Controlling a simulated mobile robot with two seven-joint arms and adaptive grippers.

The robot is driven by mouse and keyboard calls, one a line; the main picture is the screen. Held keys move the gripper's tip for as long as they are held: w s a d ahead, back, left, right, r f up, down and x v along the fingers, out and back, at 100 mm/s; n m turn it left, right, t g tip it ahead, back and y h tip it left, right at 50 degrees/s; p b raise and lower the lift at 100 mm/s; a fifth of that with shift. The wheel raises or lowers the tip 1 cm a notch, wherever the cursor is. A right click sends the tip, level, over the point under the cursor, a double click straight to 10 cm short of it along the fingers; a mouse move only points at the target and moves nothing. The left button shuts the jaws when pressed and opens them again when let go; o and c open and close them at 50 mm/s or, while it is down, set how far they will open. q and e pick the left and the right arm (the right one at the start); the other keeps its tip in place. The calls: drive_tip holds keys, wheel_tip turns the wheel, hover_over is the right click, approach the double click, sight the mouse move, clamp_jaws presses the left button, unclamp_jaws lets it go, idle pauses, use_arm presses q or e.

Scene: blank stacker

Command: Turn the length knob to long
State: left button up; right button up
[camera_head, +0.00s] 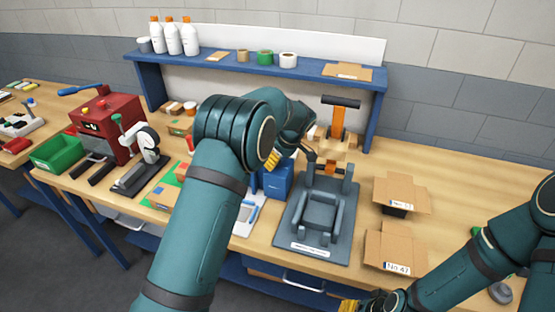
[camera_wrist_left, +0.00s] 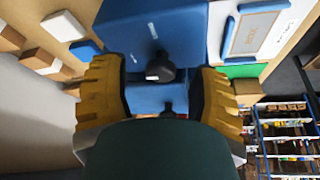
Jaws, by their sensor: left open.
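A blue box-shaped machine (camera_head: 275,181) stands on the bench, partly hidden behind my left arm. In the left wrist view its blue face (camera_wrist_left: 150,30) carries a black knob (camera_wrist_left: 160,68) with a white mark. A second dark round part (camera_wrist_left: 168,108) shows below it, mostly hidden by my gripper. No length lettering is readable. My left gripper (camera_wrist_left: 159,95) is open, one yellow finger each side of the knob in view, with gaps; I cannot tell whether the fingers are level with it. In the head view this gripper (camera_head: 272,162) is mostly hidden. My right gripper (camera_head: 365,303) is cut off at the bottom edge.
A grey press-like fixture (camera_head: 325,205) with an orange-posted lever (camera_head: 337,122) stands right of the blue machine. Open cardboard boxes (camera_head: 395,246) lie farther right. A red machine (camera_head: 108,125) and green bin (camera_head: 57,152) are left. A blue shelf (camera_head: 200,66) spans the back.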

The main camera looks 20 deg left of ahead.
use_arm(q)
drive_tip(key=shift+a+f, duration=0.1)
drive_tip(key=shift+f, duration=0.05)
clamp_jaws()
drive_tip(key=shift+f+m+t+b, duration=0.15)
drive_tip(key=shift+m+t+b, duration=0.35)
drive_tip(key=shift+m+b, duration=0.65)
drive_tip(key=shift+s+a+m+t+h+b, duration=0.1)
drive_tip(key=shift+m+t+h+b, duration=0.3)
drive_tip(key=shift+m, duration=0.75)
